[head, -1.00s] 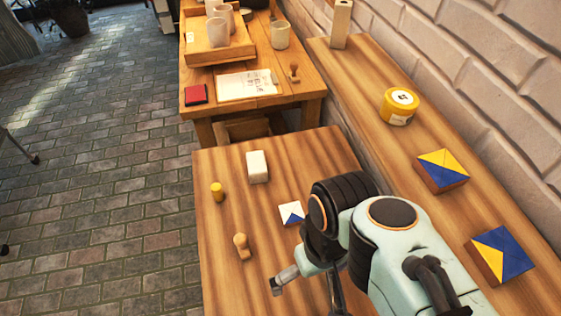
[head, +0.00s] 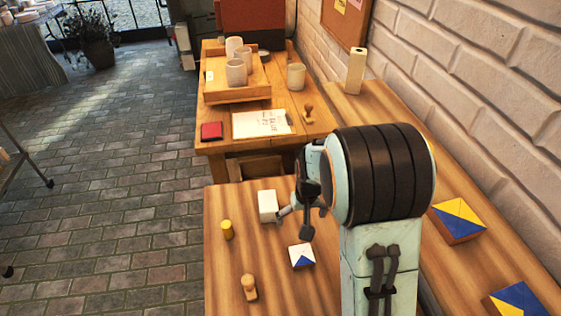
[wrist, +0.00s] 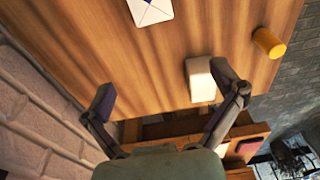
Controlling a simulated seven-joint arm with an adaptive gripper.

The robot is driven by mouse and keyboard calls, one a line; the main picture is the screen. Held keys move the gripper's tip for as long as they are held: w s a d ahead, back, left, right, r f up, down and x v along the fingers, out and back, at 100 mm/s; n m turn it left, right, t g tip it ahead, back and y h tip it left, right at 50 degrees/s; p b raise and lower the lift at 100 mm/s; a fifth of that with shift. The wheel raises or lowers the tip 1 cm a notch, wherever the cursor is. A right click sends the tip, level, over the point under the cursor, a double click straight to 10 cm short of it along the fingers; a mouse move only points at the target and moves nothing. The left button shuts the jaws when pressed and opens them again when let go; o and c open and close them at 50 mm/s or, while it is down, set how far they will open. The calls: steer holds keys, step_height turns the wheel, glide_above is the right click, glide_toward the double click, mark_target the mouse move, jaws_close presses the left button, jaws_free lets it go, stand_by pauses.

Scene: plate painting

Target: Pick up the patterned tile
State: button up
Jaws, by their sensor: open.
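A small white tile with a blue triangle (head: 301,257) lies flat on the near wooden table. In the wrist view this patterned tile (wrist: 152,11) is cut off by the top edge. Two larger blue-and-yellow tiles, one farther back (head: 459,219) and one nearer (head: 520,299), lie on the right-hand bench. My gripper (head: 296,221) is open above the near table, beyond the white-and-blue tile in the head view.
The white block (head: 267,206), a yellow cylinder (head: 227,230) and a wooden stamp (head: 249,288) stand on the near table. The back table (head: 215,151) holds a tray of cups, a red pad and paper. A brick wall (head: 480,90) runs along the right.

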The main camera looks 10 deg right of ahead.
steer(key=g, duration=0.2)
glide_above(302, 254)
step_height(302, 254, down, 6)
steer(key=shift+f, duration=0.2)
step_height(302, 254, down, 6)
steer(key=shift+f, duration=0.2)
steer(key=c, duration=1.3)
